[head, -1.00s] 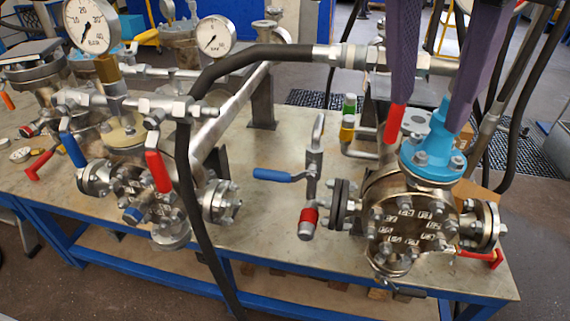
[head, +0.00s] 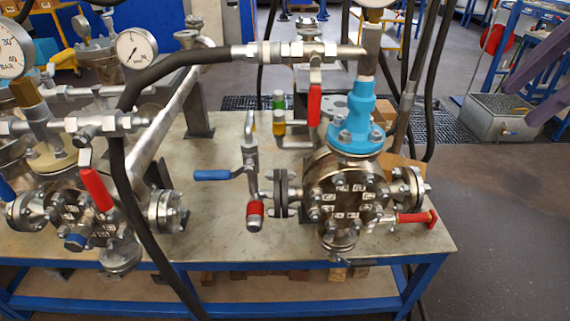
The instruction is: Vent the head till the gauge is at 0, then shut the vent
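The right vessel (head: 345,205) stands on the bench with a bright blue neck (head: 356,120) on top. The gauge above it (head: 376,3) is cut off by the top edge, so its reading is hidden. A valve with a blue lever (head: 212,175), its lever pointing left, stands left of the vessel above a red-banded end (head: 254,208). A red lever (head: 314,104) hangs down from the pipe above. Which valve is the vent, I cannot tell. My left gripper is out of view.
A small gauge (head: 136,47) and a larger BAR gauge (head: 12,50) stand at left; needles are hard to read. A black hose (head: 150,75) arches across the bench. Another red lever (head: 412,218) sticks out right of the vessel.

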